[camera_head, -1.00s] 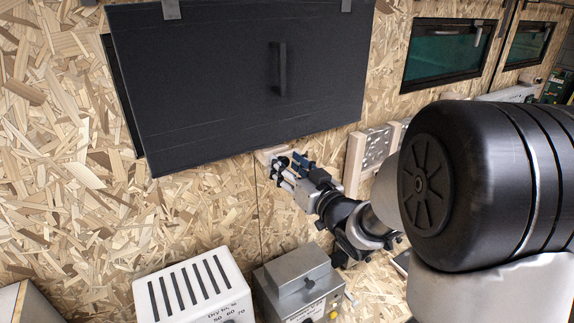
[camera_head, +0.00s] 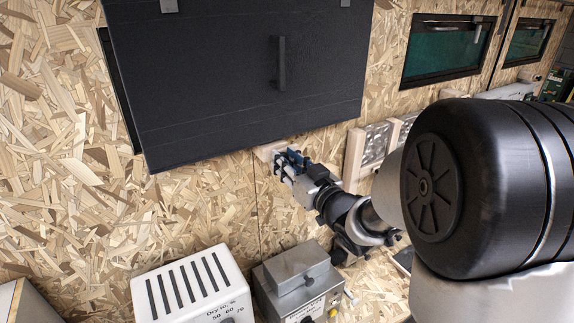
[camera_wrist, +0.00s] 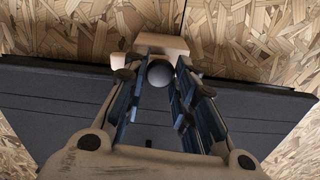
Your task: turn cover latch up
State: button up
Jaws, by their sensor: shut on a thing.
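The dark cover panel (camera_head: 215,85) hangs on the chipboard wall, with a black vertical handle (camera_head: 281,63) on its face. The cover latch (camera_head: 265,152) is a pale wooden piece at the panel's lower edge. In the wrist view the latch (camera_wrist: 163,44) lies crosswise just beyond the fingertips, with a round grey knob (camera_wrist: 160,73) between the fingers. My gripper (camera_head: 284,163) is at the latch, below the panel edge. In the wrist view my gripper (camera_wrist: 161,80) is shut on the latch by its knob. The fingers partly hide the latch in the head view.
Below stand a white slotted box (camera_head: 190,287) and a grey metal box (camera_head: 297,278). Pale wooden pieces with perforated plates (camera_head: 368,150) are fixed to the wall right of my gripper. Framed dark green windows (camera_head: 447,49) are further right. The wall at left is clear.

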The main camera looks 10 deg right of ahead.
jog(key=shift+n+b, duration=8.7)
jog(key=shift+b, duration=1)
jog(key=o, duration=1.1)
